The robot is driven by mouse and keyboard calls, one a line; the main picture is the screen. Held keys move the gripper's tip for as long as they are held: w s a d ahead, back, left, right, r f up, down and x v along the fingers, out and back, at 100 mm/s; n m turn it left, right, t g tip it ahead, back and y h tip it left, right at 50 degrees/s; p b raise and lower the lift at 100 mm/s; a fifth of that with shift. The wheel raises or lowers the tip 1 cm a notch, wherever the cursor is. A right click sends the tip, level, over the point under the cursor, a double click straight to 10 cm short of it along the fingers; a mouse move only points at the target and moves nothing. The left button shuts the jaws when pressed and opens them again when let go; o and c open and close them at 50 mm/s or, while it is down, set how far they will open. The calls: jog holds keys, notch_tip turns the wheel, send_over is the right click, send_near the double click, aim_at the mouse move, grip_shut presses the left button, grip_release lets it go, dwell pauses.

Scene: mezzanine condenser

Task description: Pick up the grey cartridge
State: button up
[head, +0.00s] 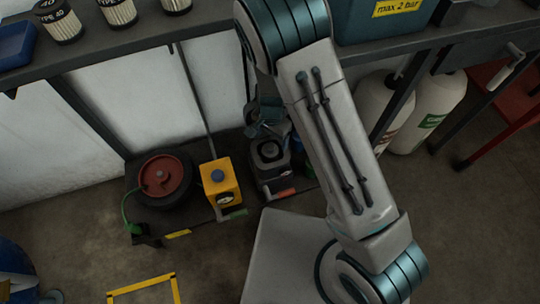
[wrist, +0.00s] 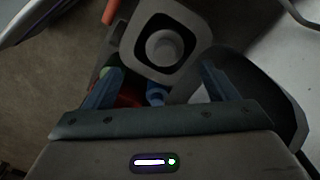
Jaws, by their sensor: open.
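A grey block (wrist: 190,22) with a rounded-square face, a dark frame and a round knob lies just beyond my fingertips in the wrist view. In the head view the dark grey block (head: 269,158) stands on the low platform; I cannot tell for certain that it is the grey cartridge. My gripper (wrist: 160,74) is open, with its two fingers apart and nothing gripped between them. A small blue part (wrist: 156,93) and something red show between and behind the fingers. In the head view my gripper is small, dark and partly hidden by my arm.
The bench (head: 130,52) overhangs behind, bearing white TYPE 40 canisters (head: 118,12). White cylinders (head: 440,103) stand right.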

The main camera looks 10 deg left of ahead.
aim_at(270, 146)
jog(key=f+b, duration=0.1)
jog(key=f, duration=0.1)
jog(key=f+b, duration=0.1)
jog(key=f, duration=0.4)
jog(key=shift+w+a+f+b, duration=0.25)
jog(key=shift+a+f+b, duration=0.05)
jog(key=shift+f+b, duration=0.1)
jog(key=shift+r, duration=0.1)
jog(key=c, duration=1.5)
